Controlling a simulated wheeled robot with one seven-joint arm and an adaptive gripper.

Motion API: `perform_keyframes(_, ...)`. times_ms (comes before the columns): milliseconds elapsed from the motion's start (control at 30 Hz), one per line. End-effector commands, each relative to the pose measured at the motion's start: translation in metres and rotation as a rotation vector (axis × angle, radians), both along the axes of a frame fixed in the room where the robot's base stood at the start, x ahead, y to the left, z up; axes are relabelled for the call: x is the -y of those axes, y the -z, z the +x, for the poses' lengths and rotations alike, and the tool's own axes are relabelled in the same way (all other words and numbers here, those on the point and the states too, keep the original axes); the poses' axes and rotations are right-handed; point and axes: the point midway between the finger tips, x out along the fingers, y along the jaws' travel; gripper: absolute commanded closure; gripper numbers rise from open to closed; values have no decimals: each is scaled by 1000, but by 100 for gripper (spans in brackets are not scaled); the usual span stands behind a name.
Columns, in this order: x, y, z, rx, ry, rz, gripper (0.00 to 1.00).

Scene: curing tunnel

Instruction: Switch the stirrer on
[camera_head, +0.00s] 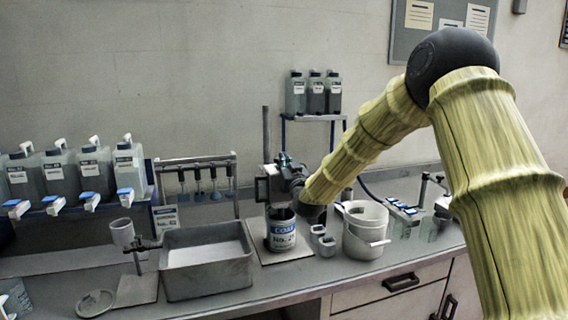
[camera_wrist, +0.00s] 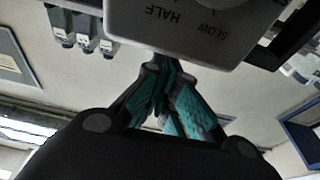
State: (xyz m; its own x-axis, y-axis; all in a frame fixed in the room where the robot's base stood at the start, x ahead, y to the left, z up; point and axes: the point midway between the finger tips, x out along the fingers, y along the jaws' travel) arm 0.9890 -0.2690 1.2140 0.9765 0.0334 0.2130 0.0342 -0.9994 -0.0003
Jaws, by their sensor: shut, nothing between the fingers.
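The stirrer's dark box (camera_head: 267,188) sits on an upright rod above a labelled can (camera_head: 282,238) on the bench. In the wrist view the stirrer's pale control face (camera_wrist: 180,28) shows at the top, with the upside-down words SLOW and HALF and part of a round dial (camera_wrist: 205,2) cut off by the frame edge. My gripper (camera_head: 285,160) is at the stirrer box, with its teal-padded fingers (camera_wrist: 157,68) shut and empty just below the panel's edge. I cannot tell whether the fingertips touch the panel. My arm and gripper hide part of the stirrer in the head view.
A white bucket (camera_head: 365,243) and small cups (camera_head: 322,240) stand right of the can. A grey tray (camera_head: 207,283) and a funnel stand (camera_head: 137,290) are to the left. Bottles (camera_head: 314,92) stand on a shelf behind. Jugs with taps (camera_head: 90,172) line the far left.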

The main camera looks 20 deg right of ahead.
Motion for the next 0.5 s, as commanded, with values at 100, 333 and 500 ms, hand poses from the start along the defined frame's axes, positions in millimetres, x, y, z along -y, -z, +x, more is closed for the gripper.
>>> perform_keyframes(100,0,9,-1,0,0,0,100)
perform_keyframes(333,0,6,-2,-1,0,0,100)
perform_keyframes(500,-1,-2,-2,1,-1,0,100)
